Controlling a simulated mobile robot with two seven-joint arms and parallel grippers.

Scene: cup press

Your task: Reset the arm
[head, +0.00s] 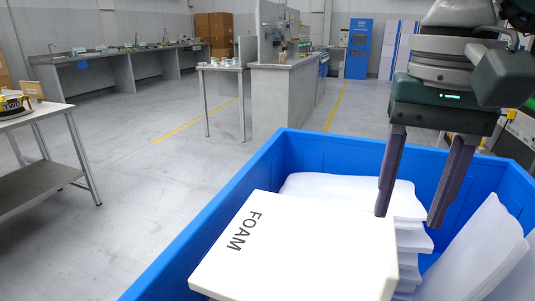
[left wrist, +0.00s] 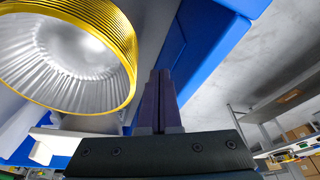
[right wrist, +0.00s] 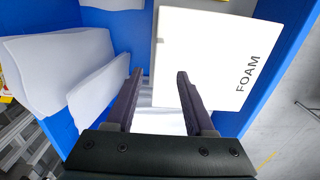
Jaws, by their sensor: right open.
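My right gripper (head: 409,219) hangs open and empty over the blue bin, its fingers pointing down. In the right wrist view its two fingers (right wrist: 160,72) stand well apart, with nothing between them. A white box marked FOAM (head: 300,255) lies beside the right fingers in the head view; it also shows in the right wrist view (right wrist: 205,60). My left gripper (left wrist: 158,72) shows only in the left wrist view. Its two dark fingers are together with no object visible between them.
The blue bin (head: 200,246) holds stacked white foam sheets (head: 350,187) and leaning sheets (head: 480,255). A large round yellow-rimmed metallic thing (left wrist: 60,55) is close to the left fingers. A steel table (head: 40,117) stands at left. The grey floor (head: 150,200) between is clear.

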